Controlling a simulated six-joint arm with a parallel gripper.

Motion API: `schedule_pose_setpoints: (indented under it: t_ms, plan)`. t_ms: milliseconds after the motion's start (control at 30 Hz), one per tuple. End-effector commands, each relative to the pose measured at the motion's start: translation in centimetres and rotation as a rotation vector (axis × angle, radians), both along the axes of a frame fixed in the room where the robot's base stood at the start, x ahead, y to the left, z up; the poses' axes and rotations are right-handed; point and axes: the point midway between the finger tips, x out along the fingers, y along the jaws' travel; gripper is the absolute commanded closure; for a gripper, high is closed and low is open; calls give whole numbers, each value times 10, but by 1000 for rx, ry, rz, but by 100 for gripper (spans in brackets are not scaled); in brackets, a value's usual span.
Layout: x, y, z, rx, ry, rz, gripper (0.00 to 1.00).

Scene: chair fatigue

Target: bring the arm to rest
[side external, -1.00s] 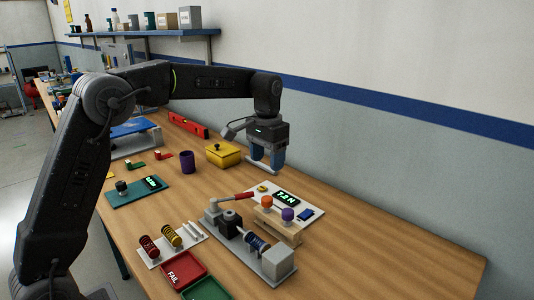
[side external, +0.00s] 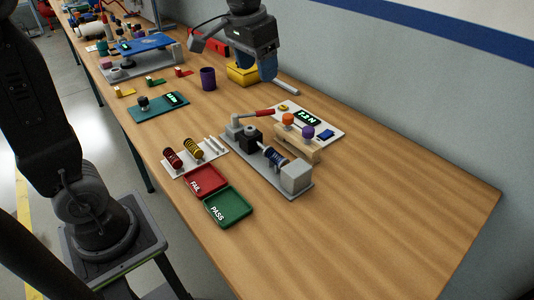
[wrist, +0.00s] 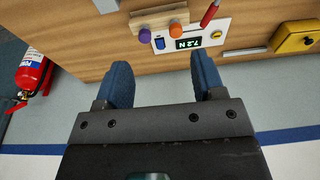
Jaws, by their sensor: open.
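My gripper (side external: 267,74) hangs near the wall side of the bench, beside the yellow box (side external: 242,73). Its two blue fingers also show in the wrist view (wrist: 160,68), spread apart with nothing between them. The fingers are clear of the test fixture (side external: 292,180), which holds a dark blue spring (side external: 275,157) and has a red-handled lever (side external: 258,114). In the wrist view the fingers point toward the bench edge and a display panel (wrist: 190,44) reading 7.2 N.
A white rack (side external: 208,159) holds a red and a yellow spring. Red FAIL (side external: 205,181) and green PASS (side external: 229,207) trays lie in front. A wooden block (side external: 297,147) carries orange and purple knobs. A purple cup (side external: 208,78) stands behind. The bench's right end is bare.

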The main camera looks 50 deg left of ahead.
Motion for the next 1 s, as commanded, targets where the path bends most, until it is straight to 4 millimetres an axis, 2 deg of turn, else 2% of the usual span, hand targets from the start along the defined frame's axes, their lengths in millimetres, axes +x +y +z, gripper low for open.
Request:
schedule_pose_setpoints:
  t_ms: [33, 200, 300, 433, 633, 1000]
  plan:
    - [-22, -3, 3, 1, -34, -1, 37]
    - [-85, -12, -6, -1, -132, -3, 37]
    - [-117, -16, -18, -3, -188, -3, 37]
    - [-149, -19, -36, -7, -245, -3, 37]
    - [-171, -21, -54, -11, -288, -3, 37]
    - [-173, -21, -56, -11, -289, -2, 37]
